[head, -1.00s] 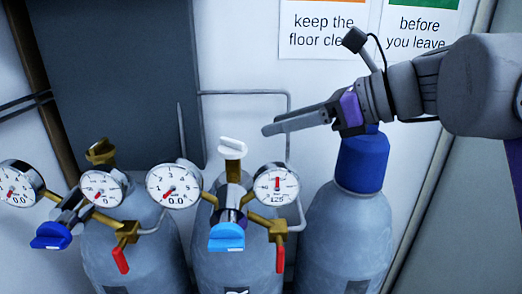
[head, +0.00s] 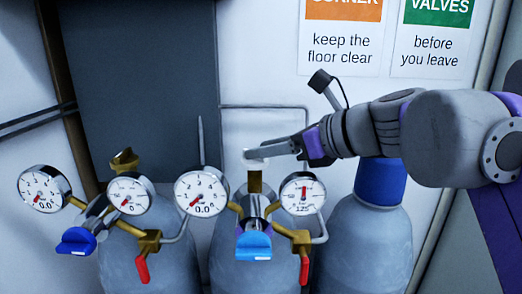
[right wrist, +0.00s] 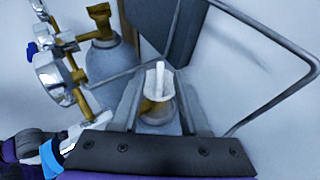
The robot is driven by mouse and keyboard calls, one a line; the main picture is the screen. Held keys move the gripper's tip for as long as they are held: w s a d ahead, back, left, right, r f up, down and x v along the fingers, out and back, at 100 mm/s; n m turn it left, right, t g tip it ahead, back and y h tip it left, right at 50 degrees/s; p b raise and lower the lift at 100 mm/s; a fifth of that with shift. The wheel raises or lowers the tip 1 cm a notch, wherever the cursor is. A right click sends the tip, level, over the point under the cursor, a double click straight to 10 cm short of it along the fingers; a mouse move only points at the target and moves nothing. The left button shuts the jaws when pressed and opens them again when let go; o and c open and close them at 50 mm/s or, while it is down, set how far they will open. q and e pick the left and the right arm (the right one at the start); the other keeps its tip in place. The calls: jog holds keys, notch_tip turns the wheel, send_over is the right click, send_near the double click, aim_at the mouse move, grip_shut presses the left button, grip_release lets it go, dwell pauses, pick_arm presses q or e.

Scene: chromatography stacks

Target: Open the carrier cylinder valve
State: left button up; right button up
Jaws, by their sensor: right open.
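The middle grey cylinder (head: 240,262) has a brass valve with a white handle (head: 249,160) on top. No label naming the carrier cylinder is readable. My right gripper (head: 262,151) reaches in from the right and is open at this handle, partly hiding it. In the right wrist view the white handle (right wrist: 160,80) stands between the two grey fingers (right wrist: 160,112). I cannot tell whether they touch it. The left cylinder (head: 135,255) has a brass valve top (head: 124,161). My left gripper is not in view.
Gauges (head: 201,193) and blue regulator knobs (head: 253,245) stand in front of the valves, with red levers (head: 304,270) below. A blue-capped cylinder (head: 380,183) stands at right under my arm. A thin grey pipe (head: 265,106) runs along the wall behind.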

jog(key=shift+w+a+f, duration=0.3)
jog(key=shift+w+a, duration=0.1)
jog(key=shift+a, duration=0.15)
grip_shut()
